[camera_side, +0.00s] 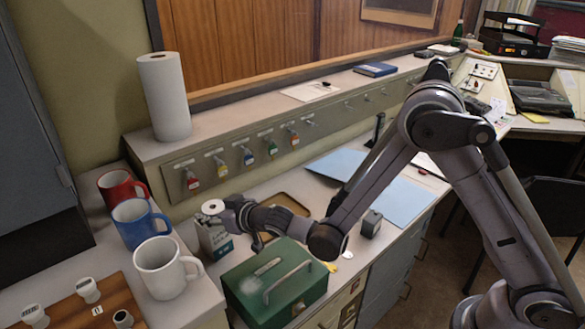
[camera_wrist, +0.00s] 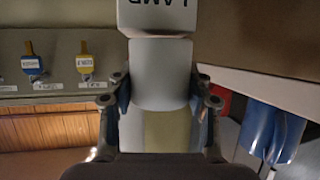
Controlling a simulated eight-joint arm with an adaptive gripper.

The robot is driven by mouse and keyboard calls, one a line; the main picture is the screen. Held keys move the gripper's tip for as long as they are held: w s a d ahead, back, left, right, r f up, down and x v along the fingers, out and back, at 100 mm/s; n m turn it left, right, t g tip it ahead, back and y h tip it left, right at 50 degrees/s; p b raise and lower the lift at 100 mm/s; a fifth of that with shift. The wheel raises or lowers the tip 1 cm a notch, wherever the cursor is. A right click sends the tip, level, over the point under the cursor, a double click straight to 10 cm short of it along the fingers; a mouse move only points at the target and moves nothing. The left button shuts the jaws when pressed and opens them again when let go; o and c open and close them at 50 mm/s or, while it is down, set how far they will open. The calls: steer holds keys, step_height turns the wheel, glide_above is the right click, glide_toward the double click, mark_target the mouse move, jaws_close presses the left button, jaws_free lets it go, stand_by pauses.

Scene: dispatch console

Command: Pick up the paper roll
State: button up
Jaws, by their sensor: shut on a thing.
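The paper roll (camera_side: 212,207) is a small white cylinder with a dark hole in its end. In the side view it shows at the tip of my gripper (camera_side: 230,211), just above a small pale carton with a teal label (camera_side: 214,238). In the wrist view my gripper (camera_wrist: 160,102) has one finger on each side of the pale roll (camera_wrist: 160,70) and is shut on it. The carton, with upside-down lettering (camera_wrist: 160,15), is right beyond the roll there. I cannot tell whether the roll touches the carton.
A green cash box (camera_side: 270,287) stands in front of my gripper. Red (camera_side: 121,190), blue (camera_side: 140,223) and white (camera_side: 163,268) mugs stand to the left. A tall paper towel roll (camera_side: 164,98) stands on the ledge behind, above the hanging keys (camera_side: 248,156).

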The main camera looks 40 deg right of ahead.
mark_target(213, 206)
steer(key=shift+r, duration=0.5)
step_height(213, 206, up, 3)
steer(key=shift+f, duration=0.2)
steer(key=shift+d+r, duration=3.3)
steer(key=shift+d, duration=2.1)
steer(key=w+a+f, duration=0.1)
steer(key=a+f, duration=0.1)
steer(key=a, duration=0.1)
steer(key=w+a+f, duration=0.1)
steer(key=a+f, duration=0.1)
steer(key=a, duration=0.2)
steer(key=w+a+f, duration=0.1)
steer(key=a+f, duration=0.1)
steer(key=a, duration=0.1)
steer(key=shift+a+f, duration=0.35)
steer(key=shift+a, duration=0.05)
steer(key=shift+f, duration=1.95)
steer(key=shift+f, duration=0.2)
steer(key=o, duration=1.3)
steer(key=shift+c, duration=0.2)
